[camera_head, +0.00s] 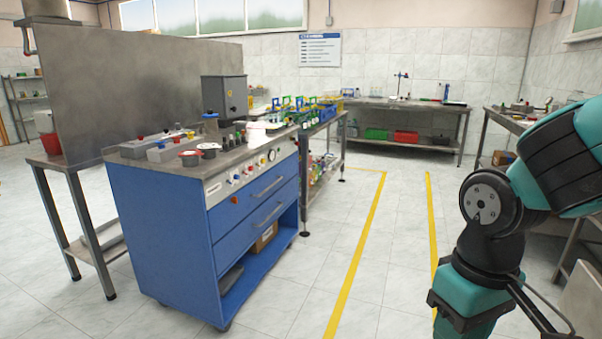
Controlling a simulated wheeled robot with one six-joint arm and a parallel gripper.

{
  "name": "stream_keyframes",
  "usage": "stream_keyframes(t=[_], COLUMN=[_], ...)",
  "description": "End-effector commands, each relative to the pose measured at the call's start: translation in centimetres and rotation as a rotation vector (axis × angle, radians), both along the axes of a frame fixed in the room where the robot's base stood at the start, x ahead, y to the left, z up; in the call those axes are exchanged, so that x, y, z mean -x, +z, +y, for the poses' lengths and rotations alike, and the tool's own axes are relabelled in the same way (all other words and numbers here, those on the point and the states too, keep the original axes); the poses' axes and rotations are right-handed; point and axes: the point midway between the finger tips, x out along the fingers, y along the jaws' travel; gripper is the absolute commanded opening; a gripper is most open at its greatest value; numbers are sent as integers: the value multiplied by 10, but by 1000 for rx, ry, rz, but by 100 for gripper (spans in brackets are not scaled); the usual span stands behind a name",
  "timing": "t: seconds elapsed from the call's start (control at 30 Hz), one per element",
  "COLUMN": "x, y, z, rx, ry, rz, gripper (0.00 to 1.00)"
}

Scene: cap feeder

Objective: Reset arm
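My teal and black arm (492,205) stands at the right side of the head view. Its upper part runs out of the picture at the right edge. My gripper is outside the frame, so whether it is open or shut does not show. No object is seen in contact with the visible part of my arm.
A blue cabinet workbench (160,235) with small parts and a dark grey box (224,98) on top stands at left centre. A back table (410,104) lines the far wall. A right-hand bench (500,118) stands behind my arm. Tiled floor between yellow lines (362,255) is clear.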

Motion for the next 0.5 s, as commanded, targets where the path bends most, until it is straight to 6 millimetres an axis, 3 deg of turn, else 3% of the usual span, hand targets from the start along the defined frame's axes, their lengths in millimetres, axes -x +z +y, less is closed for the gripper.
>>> stream_keyframes(t=[0.3, 0.33, 0.5], x=[78, 75, 74], y=[54, 70, 109], z=[53, 53, 52], rx=[-339, -333, -328], ry=[266, 262, 258], rz=[-114, -107, -102], gripper=[36, 36, 36])
